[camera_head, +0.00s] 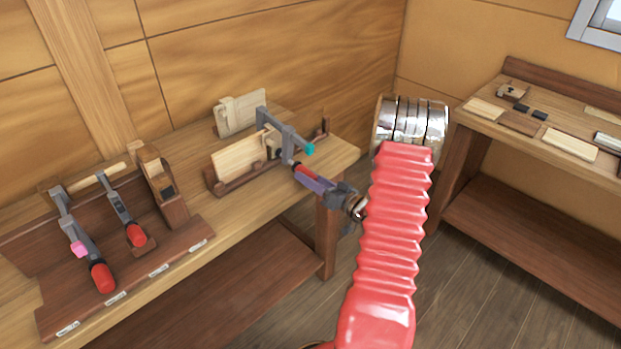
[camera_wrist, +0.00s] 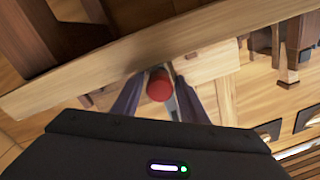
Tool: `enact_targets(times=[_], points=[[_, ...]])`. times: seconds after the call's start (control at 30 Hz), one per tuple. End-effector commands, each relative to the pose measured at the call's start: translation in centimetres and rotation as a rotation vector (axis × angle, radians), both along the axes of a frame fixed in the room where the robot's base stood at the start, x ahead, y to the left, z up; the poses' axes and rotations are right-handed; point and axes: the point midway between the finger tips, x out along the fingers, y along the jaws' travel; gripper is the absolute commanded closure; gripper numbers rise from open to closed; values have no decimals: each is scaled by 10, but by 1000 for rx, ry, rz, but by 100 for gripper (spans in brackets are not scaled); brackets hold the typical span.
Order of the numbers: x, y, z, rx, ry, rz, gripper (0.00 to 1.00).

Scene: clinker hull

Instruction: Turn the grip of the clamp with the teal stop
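The clamp with the teal stop (camera_head: 310,149) is a grey bar clamp (camera_head: 285,128) set over boards on the left bench. Its red grip (camera_head: 309,177) points down to the right; in the wrist view its round red end (camera_wrist: 159,86) faces me. My gripper (camera_head: 316,182) is at this grip, with its dark purple fingers on either side of it. In the wrist view the fingers (camera_wrist: 160,92) flank the red end closely. I cannot tell whether they touch it. Part of the grip is hidden by the fingers.
A clamp with a pink stop (camera_head: 78,249), another red-gripped clamp (camera_head: 123,213) and a wooden plane (camera_head: 160,187) sit on a rack (camera_head: 187,255) at left. Pale boards (camera_head: 242,153) stand beside the clamp. A second bench (camera_head: 541,117) with small parts is at right. Floor shows between the benches.

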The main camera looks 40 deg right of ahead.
Motion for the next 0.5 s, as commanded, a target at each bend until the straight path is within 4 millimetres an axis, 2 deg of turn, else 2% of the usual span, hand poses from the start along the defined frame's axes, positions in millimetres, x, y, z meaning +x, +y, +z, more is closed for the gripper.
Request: enact_targets(times=[0.1,0.37,0.5], points=[[0,-1,0,-1,0,-1,52],[-1,-1,0,-1,0,-3,52],[-8,-2,-1,0,2,-4,52]])
